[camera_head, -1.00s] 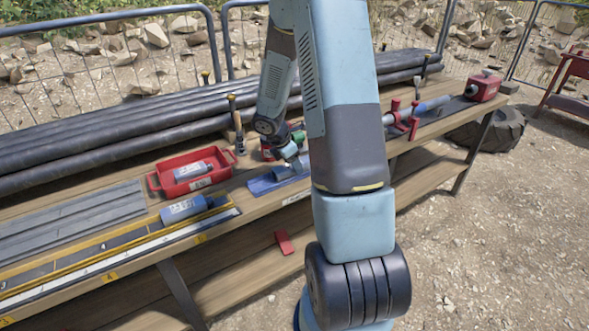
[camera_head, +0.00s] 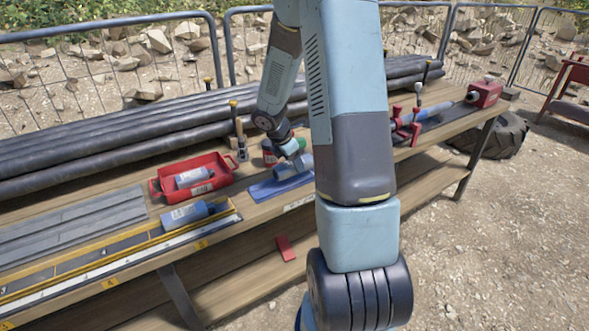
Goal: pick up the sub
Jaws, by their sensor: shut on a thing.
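My gripper (camera_head: 290,152) is small in the picture, at the end of my arm over the middle of the bench, with its fingers partly hidden. It is shut on a blue cylindrical piece, which I take to be the sub (camera_head: 293,168). The sub is over a flat blue mat (camera_head: 262,193), partly behind my arm's large link. It looks slightly tilted; I cannot tell for sure whether it is clear of the mat.
Long dark pipes (camera_head: 110,137) run along the back. A red clamp (camera_head: 406,125) stands to the right, and a green-topped red can (camera_head: 269,151) is beside my gripper.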

